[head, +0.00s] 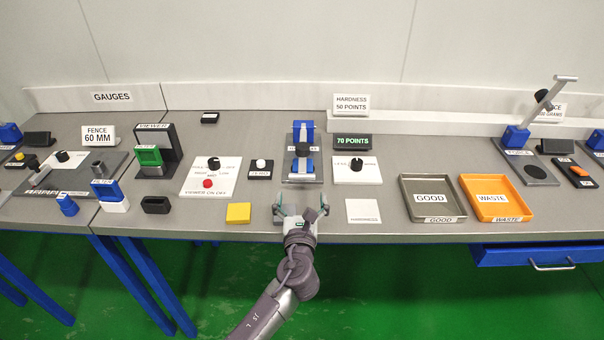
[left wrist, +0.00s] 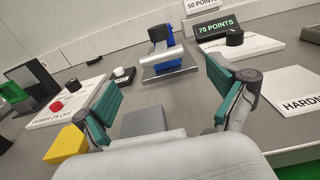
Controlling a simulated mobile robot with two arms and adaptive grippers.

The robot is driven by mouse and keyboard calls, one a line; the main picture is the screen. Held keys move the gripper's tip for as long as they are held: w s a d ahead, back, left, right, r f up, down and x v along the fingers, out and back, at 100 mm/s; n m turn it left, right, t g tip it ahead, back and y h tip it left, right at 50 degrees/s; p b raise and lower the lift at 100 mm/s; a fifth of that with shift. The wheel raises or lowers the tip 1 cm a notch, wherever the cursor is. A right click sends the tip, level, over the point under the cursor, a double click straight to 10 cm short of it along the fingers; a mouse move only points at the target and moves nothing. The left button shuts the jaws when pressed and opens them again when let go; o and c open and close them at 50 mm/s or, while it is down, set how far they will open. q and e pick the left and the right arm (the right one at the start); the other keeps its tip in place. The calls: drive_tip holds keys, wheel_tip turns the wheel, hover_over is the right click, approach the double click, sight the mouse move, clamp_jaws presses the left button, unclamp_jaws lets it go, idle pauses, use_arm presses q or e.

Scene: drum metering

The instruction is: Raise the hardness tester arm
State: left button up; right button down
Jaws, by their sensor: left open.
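The hardness tester (head: 303,129) stands at the middle of the bench on a grey plate, with a blue upright and a black part on it. It also shows in the left wrist view (left wrist: 160,38), where a silver cylindrical bar (left wrist: 163,56) lies crosswise low in front of the blue upright. My left gripper (head: 301,207) is open and empty, in front of the tester and apart from it. Its teal fingers (left wrist: 162,90) frame a grey pad below and the tester beyond. My right gripper is not in view.
A display reading 70 POINTS (head: 352,141) and a knob panel (head: 346,176) stand right of the tester. A small black switch box (head: 261,169) and a panel with a red button (head: 197,185) are left. Yellow (head: 238,213) and white (head: 363,211) pads flank the gripper. GOOD (head: 406,191) and WASTE (head: 520,209) trays sit further right.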

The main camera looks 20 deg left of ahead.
sight(302, 175)
use_arm(q)
drive_tip(key=x, duration=0.9)
drive_tip(key=shift+f, duration=0.1)
